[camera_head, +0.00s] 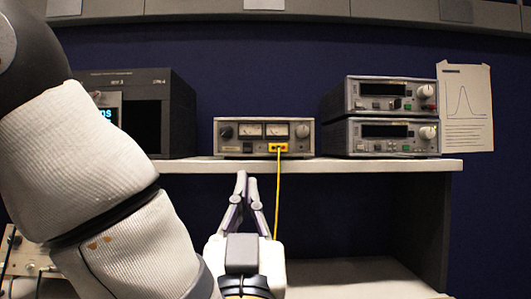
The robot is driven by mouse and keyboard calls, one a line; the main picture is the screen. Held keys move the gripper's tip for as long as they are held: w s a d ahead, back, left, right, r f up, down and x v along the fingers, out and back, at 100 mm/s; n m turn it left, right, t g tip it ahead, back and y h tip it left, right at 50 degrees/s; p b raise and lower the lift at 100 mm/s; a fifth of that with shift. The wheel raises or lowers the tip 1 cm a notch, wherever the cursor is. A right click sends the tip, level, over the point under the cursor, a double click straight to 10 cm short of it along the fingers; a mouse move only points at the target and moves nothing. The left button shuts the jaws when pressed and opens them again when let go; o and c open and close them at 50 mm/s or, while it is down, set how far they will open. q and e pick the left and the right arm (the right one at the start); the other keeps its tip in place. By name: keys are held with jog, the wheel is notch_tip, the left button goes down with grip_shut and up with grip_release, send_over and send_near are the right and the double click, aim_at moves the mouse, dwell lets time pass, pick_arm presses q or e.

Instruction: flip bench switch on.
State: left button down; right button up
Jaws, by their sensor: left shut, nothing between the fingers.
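My left gripper (246,180) is in the middle of the head view, its fingers pointing up and brought together with nothing between them. Its tips are just below the front edge of the shelf (390,165), under the grey instrument (227,149) with two meters and knobs. A yellow connector (278,147) sits on that instrument's front, with a yellow cable hanging down past the right side of my gripper. I cannot make out for certain which part is the bench switch. My right gripper is not in view.
A dark boxy unit (178,115) with a lit display stands at the left, partly behind my left arm. Two stacked instruments (380,135) stand at the right. A pale panel with cables (30,258) is at the lower left. The space below the shelf at right looks open.

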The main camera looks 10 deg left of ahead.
aim_at(248, 147)
pick_arm(q)
jog(key=x, duration=0.4)
jog(key=w+f+x, duration=0.1)
jog(key=x, duration=0.3)
jog(key=f+x, duration=0.1)
jog(key=x, duration=0.3)
jog(key=shift+w+a+p, duration=0.25)
jog(key=shift+w+p, duration=0.1)
jog(key=shift+w+r, duration=0.15)
jog(key=shift+w, duration=0.15)
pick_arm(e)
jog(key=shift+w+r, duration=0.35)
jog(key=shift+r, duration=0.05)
